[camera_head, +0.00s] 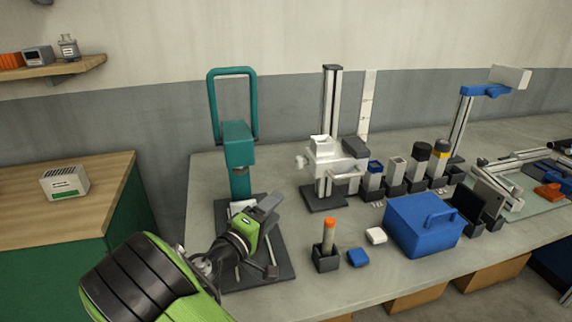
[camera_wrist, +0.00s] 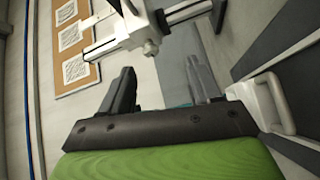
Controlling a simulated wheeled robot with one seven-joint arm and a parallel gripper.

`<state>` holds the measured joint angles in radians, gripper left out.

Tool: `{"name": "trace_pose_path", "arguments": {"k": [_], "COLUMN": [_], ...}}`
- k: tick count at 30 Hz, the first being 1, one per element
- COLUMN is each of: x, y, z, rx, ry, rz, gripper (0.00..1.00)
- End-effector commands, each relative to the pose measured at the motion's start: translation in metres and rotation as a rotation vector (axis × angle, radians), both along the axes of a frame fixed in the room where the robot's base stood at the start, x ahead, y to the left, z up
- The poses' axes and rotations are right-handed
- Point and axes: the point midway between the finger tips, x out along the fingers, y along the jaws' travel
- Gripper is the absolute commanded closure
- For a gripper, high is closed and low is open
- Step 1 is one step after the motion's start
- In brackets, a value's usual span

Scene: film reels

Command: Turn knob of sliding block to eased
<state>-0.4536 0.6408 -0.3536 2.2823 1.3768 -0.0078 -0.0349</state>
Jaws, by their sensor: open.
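A white sliding block (camera_head: 338,160) sits on an upright metal post (camera_head: 331,98) with a dark base, near the middle of the bench. A small pale knob (camera_head: 301,162) sticks out on its left side; its setting is too small to read. My gripper (camera_head: 268,205) is to the left of the block and nearer to me, apart from it. In the wrist view my gripper (camera_wrist: 163,85) is open, with nothing between its two dark fingers. A white block with bars (camera_wrist: 135,38) shows beyond the fingers; I cannot tell for sure which device it is.
A teal press (camera_head: 238,150) stands behind my gripper, close to it. A black holder with an orange-topped item (camera_head: 327,250), a blue lidded box (camera_head: 422,225) and several small dark holders stand to the right. A wooden-topped green cabinet (camera_head: 100,180) is at the left.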

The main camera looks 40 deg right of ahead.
Motion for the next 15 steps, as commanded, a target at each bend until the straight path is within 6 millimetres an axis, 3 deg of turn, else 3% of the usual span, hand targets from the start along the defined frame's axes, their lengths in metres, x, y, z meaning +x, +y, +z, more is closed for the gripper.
{"name": "trace_pose_path", "arguments": {"k": [3,6,15], "x": [0.014,0.017,0.033], "y": [0.01,0.005,-0.062], "z": [0.01,0.013,0.022], "rx": [-0.119,-0.137,-0.132], "ry": [0.037,0.039,0.034], "rz": [0.041,0.045,0.04], "gripper": [0.38,0.38,0.38]}}
